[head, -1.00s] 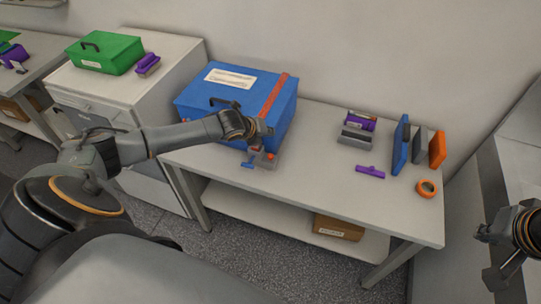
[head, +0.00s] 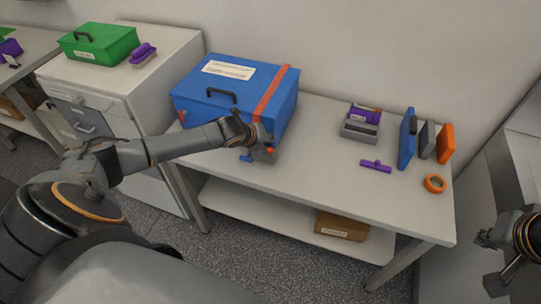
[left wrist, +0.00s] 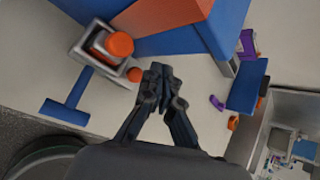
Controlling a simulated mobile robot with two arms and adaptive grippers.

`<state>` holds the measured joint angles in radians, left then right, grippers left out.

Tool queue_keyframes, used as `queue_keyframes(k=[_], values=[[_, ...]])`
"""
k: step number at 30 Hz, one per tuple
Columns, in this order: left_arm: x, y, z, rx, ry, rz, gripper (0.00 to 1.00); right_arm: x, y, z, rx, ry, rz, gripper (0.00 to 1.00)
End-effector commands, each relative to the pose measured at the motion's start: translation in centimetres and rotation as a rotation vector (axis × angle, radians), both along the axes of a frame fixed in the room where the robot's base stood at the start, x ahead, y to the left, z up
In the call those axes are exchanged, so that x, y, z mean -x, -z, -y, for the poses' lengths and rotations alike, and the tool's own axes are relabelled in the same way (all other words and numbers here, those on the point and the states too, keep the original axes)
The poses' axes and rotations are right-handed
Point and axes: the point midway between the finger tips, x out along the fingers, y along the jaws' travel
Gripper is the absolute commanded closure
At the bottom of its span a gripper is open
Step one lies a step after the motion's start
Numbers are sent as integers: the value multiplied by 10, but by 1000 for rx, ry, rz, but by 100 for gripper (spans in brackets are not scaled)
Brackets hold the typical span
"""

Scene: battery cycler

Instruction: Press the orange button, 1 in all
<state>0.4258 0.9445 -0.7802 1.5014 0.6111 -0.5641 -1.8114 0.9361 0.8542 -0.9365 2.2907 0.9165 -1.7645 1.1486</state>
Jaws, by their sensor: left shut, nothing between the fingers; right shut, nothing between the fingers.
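In the left wrist view, an orange button (left wrist: 119,44) sits on a grey housing (left wrist: 92,41) on the table, in front of the blue box. A smaller round orange part (left wrist: 134,74) shows beside it, near my fingertips. My left gripper (left wrist: 160,72) is shut and empty, its tips to the right of the button in that view; I cannot tell their height above the table. In the head view, the left gripper (head: 266,139) partly hides the button area by the blue box (head: 196,110). My right gripper (head: 484,237) is shut and empty at the right edge, away from the table.
A blue T-shaped tool (left wrist: 68,100) lies beside the housing. The table (head: 330,190) also holds a purple tool (head: 376,166), an orange ring (head: 435,184) and upright panels (head: 407,138). Its front middle is clear. A green box (head: 95,43) stands on the left cabinet.

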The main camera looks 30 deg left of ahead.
Motion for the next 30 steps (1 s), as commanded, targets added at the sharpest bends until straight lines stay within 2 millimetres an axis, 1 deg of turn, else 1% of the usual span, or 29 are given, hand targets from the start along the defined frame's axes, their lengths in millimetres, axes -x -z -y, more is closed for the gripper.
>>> queue_keyframes(k=[1, 6, 30], values=[[-1, 9, 0, 0, -1, 1, 100, 0, 7, 0, 0, 0, 1, 100], [-1, 19, 0, -1, 1, 1, 100, 0, 13, 0, 0, 0, 1, 100], [-1, 19, 0, 0, 0, 1, 100, 0, 12, 0, 0, 0, 1, 100]])
